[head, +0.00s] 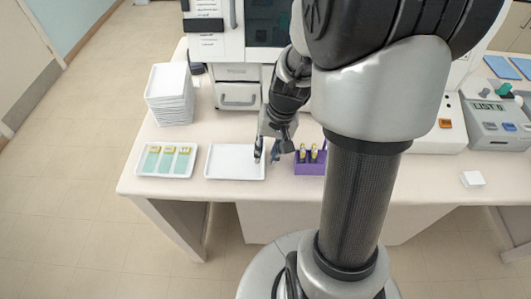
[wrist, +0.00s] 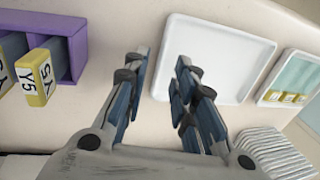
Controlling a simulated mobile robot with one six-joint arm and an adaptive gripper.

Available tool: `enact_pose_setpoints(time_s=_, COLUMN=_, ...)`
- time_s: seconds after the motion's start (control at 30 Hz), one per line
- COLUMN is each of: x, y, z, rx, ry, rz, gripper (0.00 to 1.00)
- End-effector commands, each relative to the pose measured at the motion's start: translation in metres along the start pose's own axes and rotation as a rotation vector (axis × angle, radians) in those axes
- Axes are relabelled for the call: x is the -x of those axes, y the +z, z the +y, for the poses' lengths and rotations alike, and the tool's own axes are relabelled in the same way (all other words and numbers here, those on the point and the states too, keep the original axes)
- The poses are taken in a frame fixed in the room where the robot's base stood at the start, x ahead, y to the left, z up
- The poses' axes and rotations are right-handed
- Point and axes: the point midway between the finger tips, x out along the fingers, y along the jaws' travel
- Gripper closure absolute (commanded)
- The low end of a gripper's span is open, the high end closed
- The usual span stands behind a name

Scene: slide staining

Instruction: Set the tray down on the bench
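An empty white tray (head: 235,162) lies flat on the bench (head: 300,200) near its front edge, left of my gripper. My gripper (head: 266,157) is at the tray's right edge, its fingers spread apart with nothing clamped. In the wrist view the tray (wrist: 225,58) lies past the open fingertips (wrist: 163,60). One tray edge runs between the two fingers, and the right finger overlaps the tray's surface in the picture. I cannot tell whether a finger touches the tray.
A tray of slides (head: 167,176) lies just left of the empty tray. A stack of white trays (head: 170,108) stands behind it. A purple rack (head: 301,168) with yellow-topped slides or holders stands close to the right of my gripper. Machines line the back.

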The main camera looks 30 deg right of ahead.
Motion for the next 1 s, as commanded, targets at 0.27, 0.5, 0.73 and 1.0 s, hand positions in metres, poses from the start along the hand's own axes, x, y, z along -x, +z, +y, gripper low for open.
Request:
enact_pose_setpoints(time_s=0.27, x=0.066, y=-0.001, z=-0.001, rx=0.000, ry=0.000, rz=0.004, gripper=0.75)
enact_pose_setpoints(time_s=0.5, x=0.095, y=-0.001, z=-0.001, rx=0.000, ry=0.000, rz=0.003, gripper=0.75)
enact_pose_setpoints(time_s=0.73, x=0.127, y=0.025, z=-0.025, rx=0.111, ry=0.017, rz=0.053, gripper=0.75)
enact_pose_setpoints(time_s=1.0, x=0.183, y=0.116, z=-0.061, rx=0.426, ry=0.058, rz=0.211, gripper=0.75)
